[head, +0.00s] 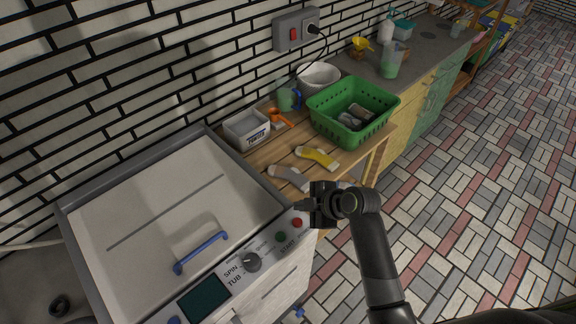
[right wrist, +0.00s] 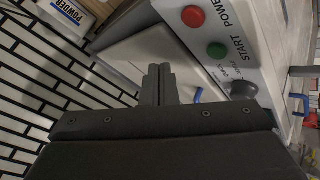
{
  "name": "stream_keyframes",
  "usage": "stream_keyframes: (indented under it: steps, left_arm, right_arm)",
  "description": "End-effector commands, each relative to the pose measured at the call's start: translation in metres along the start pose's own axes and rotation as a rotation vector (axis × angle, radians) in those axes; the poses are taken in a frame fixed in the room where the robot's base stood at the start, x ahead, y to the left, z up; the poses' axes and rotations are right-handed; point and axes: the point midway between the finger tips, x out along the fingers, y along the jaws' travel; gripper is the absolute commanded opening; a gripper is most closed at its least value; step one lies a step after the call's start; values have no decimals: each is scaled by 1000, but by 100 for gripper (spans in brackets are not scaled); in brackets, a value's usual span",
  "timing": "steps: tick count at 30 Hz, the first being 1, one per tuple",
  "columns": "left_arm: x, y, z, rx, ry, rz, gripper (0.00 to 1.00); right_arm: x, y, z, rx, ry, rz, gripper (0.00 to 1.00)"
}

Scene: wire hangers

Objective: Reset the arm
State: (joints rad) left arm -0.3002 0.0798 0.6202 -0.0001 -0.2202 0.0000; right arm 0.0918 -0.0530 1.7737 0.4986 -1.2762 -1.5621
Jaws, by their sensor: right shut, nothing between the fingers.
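My right gripper (head: 312,204) is shut and empty. In the head view it hangs in front of the right end of the washing machine's panel, near the red button. In the right wrist view its two fingers (right wrist: 158,84) are together, pointing towards the machine's white lid. My right arm comes up from the bottom of the head view. My left gripper is not in view.
The washing machine (head: 150,195) has a blue handle (head: 201,252), a dial (head: 252,262) and red and green buttons. A wooden table (head: 345,165) behind holds two socks, a white powder box (head: 247,128) and a green basket (head: 352,108). The tiled floor (head: 480,190) at right is clear.

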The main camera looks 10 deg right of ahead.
Motion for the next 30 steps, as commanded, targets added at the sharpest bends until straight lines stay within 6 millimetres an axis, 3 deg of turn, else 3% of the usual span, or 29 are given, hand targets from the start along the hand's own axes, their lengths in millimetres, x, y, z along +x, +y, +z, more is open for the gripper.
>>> stream_keyframes:
  steps: [6,11,21,30]
  left_arm:
    - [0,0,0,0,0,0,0]
    - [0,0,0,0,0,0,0]
    - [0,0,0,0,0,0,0]
    - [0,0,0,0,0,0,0]
  right_arm:
    - [-2,-3,2,13,-7,-2,0]
    - [-19,-26,23,150,-78,-14,0]
    - [-111,-115,85,739,-397,45,0]
    - [-192,-170,107,1158,-618,211,0]
